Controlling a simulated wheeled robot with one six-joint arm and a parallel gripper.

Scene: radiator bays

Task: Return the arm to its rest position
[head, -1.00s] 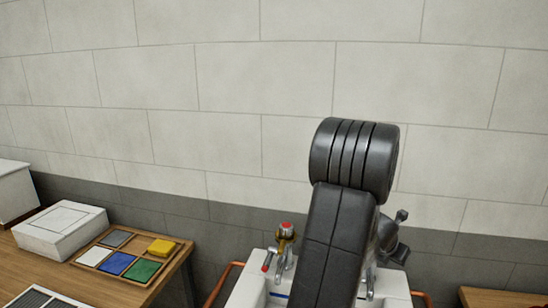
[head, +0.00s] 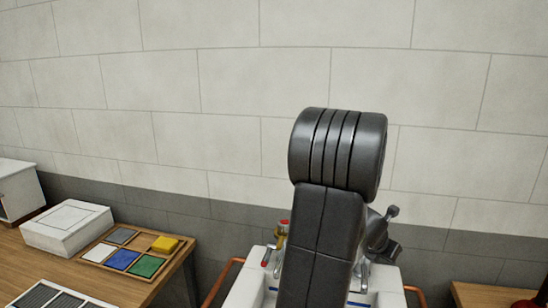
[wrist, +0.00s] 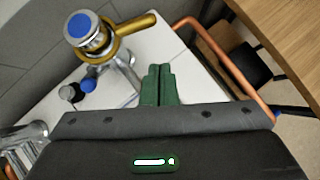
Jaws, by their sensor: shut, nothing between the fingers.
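My arm stands raised in the middle of the head view, its dark links in front of the white radiator unit (head: 245,291). My gripper (wrist: 158,72) shows in the wrist view, its two green fingers together with nothing between them. My fingers are hidden in the head view.
A wooden table (head: 28,262) at left holds a white box (head: 68,229) and a tray (head: 165,262) with coloured tiles. Copper pipes (head: 222,282) flank the unit. Another wooden table (head: 480,296) is at lower right, with a dark red object (head: 527,303). The wall behind is bare.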

